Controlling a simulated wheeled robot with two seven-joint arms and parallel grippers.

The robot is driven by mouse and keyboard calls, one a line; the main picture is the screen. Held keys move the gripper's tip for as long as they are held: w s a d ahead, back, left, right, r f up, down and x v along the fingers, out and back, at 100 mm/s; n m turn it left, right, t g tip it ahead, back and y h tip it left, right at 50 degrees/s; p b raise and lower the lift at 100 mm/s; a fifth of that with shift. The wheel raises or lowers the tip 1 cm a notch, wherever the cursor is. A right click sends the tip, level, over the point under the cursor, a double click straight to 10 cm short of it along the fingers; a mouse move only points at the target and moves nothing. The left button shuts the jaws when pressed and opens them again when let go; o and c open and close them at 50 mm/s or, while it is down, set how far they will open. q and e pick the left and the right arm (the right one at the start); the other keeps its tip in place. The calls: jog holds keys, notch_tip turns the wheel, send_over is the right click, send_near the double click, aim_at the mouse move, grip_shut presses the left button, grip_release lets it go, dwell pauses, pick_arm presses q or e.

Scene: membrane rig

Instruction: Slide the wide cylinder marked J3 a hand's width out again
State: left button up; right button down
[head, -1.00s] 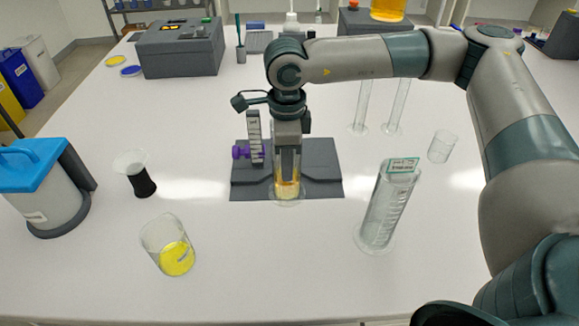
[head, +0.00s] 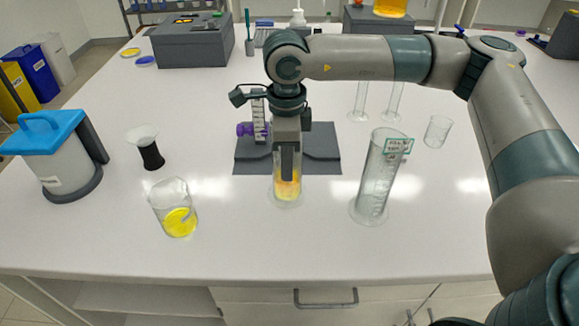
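My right gripper (head: 290,176) points straight down, with its fingers at a clear glass cylinder (head: 280,197) holding amber liquid. It appears shut on this cylinder, which stands upright on the white bench, just in front of the dark grey rig base (head: 324,158). The fingers hide part of the glass, and I see no J3 mark on it. A taller, wide, empty cylinder (head: 375,185) stands to the right with a green-edged tag (head: 398,146); its writing is too small to read. My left gripper is not in view.
A beaker of yellow liquid (head: 178,215) and a black-waisted vessel (head: 151,155) stand left. A blue-lidded container (head: 50,160) is farther left. A small beaker (head: 437,132) and two thin cylinders are at the back right. Bench is clear towards its front edge.

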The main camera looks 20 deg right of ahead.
jog(key=shift+s, duration=0.1)
jog(key=c, duration=1.9)
grip_release()
